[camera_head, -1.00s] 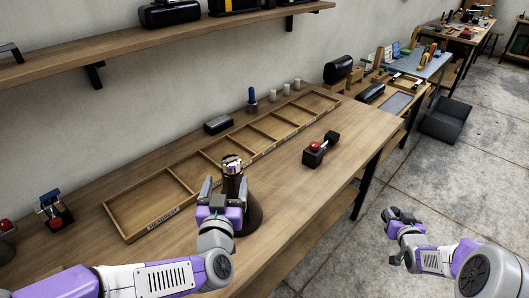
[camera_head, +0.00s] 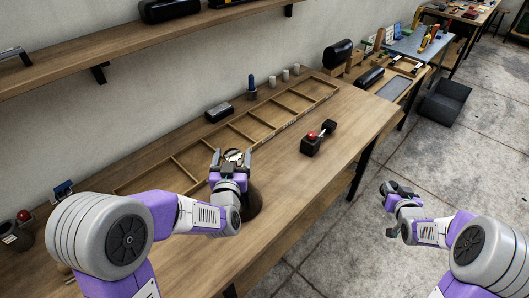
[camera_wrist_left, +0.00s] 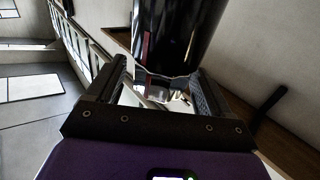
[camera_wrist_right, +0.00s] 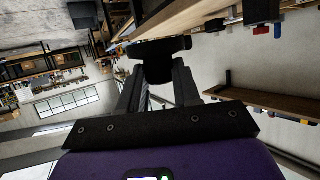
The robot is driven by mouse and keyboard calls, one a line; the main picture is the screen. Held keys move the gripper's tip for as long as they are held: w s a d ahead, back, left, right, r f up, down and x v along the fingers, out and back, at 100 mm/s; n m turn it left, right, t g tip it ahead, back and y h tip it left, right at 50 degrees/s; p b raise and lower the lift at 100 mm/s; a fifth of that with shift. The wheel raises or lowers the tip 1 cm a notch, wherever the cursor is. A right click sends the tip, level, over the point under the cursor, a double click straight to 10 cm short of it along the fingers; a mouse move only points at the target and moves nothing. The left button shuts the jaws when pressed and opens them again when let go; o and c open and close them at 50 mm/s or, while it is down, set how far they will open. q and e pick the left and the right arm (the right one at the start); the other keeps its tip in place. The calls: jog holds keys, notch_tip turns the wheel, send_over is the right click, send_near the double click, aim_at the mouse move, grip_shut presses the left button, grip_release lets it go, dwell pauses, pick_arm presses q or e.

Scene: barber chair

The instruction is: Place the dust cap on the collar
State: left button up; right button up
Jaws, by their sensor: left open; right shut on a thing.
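A dark stand (camera_head: 252,203) with a flared base is on the bench, partly hidden by my left arm. A shiny metal piece, seemingly the collar (camera_head: 233,155), is at its top. My left gripper (camera_head: 231,158) is open, with its fingers on either side of this top. In the left wrist view, the shiny metal (camera_wrist_left: 165,90) lies between the open fingers, against a glossy dark cylinder (camera_wrist_left: 175,35). My right gripper (camera_head: 393,190) is over the floor, right of the bench. It is shut on a black piece (camera_wrist_right: 158,50), probably the dust cap; its shape is partly hidden.
A long divided wooden tray (camera_head: 243,133) lies along the back of the bench. A dark block with a red knob (camera_head: 313,142) stands to the right, with bare wood around it. A shelf (camera_head: 150,48) overhangs the back.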

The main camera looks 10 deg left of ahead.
pick_arm(q)
jog(key=shift+w, duration=0.3)
jog(key=c, duration=1)
jog(key=shift+o, duration=0.2)
jog(key=shift+a+m+h+b, duration=0.1)
jog(key=shift+m+h+b, duration=0.2)
jog(key=shift+h+b, duration=0.45)
pick_arm(e)
jog(key=shift+f, duration=0.8)
jog(key=shift+r, duration=0.1)
pick_arm(q)
jog(key=o, duration=1)
jog(key=shift+c, duration=0.2)
